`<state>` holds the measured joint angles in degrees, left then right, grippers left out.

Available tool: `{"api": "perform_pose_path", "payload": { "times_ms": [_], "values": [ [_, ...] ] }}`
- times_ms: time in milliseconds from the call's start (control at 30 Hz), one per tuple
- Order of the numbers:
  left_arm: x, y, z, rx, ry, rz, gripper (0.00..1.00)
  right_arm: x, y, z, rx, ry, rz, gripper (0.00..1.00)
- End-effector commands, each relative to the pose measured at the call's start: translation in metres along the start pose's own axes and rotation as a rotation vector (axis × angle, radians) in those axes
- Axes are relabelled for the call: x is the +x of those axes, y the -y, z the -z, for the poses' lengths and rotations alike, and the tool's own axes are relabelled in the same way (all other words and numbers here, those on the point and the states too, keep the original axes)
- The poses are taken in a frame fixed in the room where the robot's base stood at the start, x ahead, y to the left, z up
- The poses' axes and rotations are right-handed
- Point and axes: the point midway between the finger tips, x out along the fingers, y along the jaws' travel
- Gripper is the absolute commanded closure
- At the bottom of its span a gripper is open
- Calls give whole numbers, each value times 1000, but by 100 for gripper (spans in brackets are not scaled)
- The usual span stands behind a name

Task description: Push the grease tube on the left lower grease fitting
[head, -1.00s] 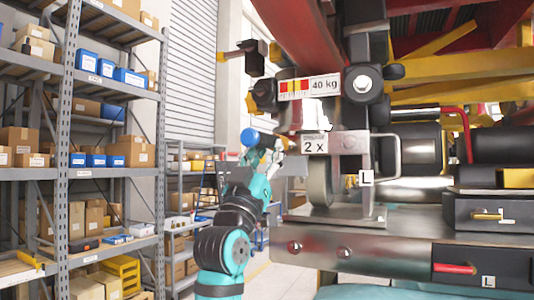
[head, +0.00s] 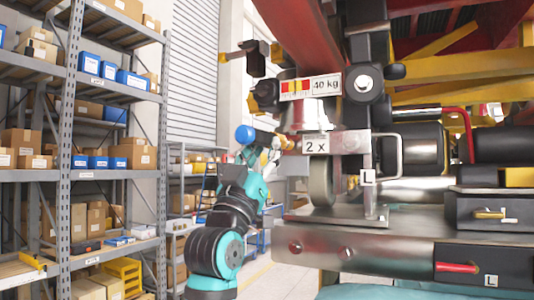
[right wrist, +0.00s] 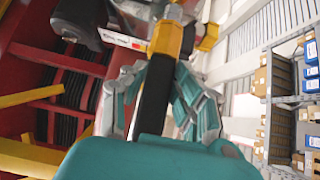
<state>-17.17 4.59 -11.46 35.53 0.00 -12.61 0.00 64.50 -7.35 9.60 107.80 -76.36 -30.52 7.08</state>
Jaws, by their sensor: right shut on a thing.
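My right gripper (head: 272,152) is raised at the left side of the train undercarriage, left of the "2 x" plate. In the right wrist view my right gripper (right wrist: 155,95) is shut on a long dark bar-like thing, which I take to be the grease tube (right wrist: 155,92). In the head view a blue round end (head: 245,135) and a brownish-orange length show at the gripper. A brass-coloured fitting (head: 353,181) sits beside an "L" tag on the undercarriage, right of the gripper and apart from it. I cannot tell whether the tube touches any fitting. My left gripper is not in view.
The red beam (head: 305,35) and steel plate (head: 375,245) of the undercarriage fill the right side. A black bracket with a yellow end (head: 250,58) hangs above the gripper. Shelving (head: 68,130) with boxes stands at left. Floor shows between them.

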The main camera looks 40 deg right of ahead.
Motion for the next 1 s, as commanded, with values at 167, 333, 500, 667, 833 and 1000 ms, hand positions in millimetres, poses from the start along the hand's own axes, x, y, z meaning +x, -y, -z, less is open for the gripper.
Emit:
{"api": "perform_pose_path", "payload": {
  "times_ms": [167, 333, 500, 667, 833, 1000],
  "values": [
    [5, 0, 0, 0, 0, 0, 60, -8, 0, 8, 2, -2, 0, 100],
    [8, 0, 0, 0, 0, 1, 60, -15, 0, 16, 1, -3, -1, 100],
    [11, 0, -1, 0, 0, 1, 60, -22, 0, 22, 2, -1, -1, 100],
    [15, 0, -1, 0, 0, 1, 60, -29, 0, 29, 2, -2, 0, 100],
    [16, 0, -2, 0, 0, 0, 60, -33, 0, 34, 0, -1, -1, 100],
    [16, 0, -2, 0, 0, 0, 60, -34, -1, 35, 0, -1, -1, 100]
  ]
}}
